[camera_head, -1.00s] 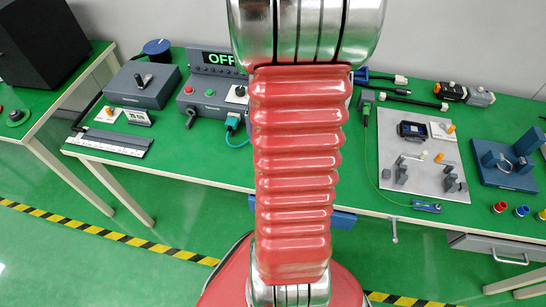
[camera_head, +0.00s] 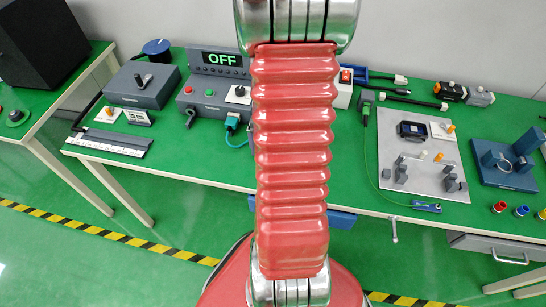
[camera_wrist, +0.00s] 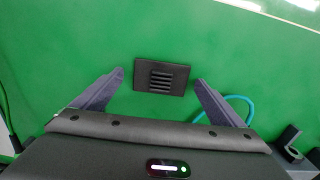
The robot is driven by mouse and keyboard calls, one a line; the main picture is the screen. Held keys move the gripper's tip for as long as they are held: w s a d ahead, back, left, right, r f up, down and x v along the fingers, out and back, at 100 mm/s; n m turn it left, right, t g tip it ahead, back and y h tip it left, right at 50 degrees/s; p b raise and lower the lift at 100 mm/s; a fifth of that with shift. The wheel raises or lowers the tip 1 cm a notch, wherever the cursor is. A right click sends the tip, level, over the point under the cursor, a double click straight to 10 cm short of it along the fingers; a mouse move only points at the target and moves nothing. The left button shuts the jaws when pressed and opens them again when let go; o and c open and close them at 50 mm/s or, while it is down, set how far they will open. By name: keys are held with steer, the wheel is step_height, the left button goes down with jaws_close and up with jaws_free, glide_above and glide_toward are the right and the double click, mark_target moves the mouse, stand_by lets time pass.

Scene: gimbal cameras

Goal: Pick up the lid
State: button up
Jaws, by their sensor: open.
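A small dark rectangular plate with slots, which looks like the lid (camera_wrist: 162,77), lies on the green surface in the wrist view. My gripper (camera_wrist: 159,78) is open, with one finger to the left of the lid and one to the right. The lid sits roughly midway between the fingertips, with a gap on each side, and neither finger touches it. How high the fingers are above the surface I cannot tell. In the head view my red arm blocks the middle of the table, and the lid and gripper do not show there.
A teal cable (camera_wrist: 236,103) curves beside the right finger. A control box with an OFF display (camera_head: 218,63) stands left of my arm on the green table. A grey plate with small parts (camera_head: 413,180) and a blue-grey fixture (camera_head: 505,160) lie to the right.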

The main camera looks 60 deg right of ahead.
steer(key=shift+f, duration=0.15)
steer(key=shift+c, duration=0.5)
steer(key=c, duration=1)
steer(key=shift+c, duration=0.2)
step_height(320, 180, up, 10)
stand_by(0.7)
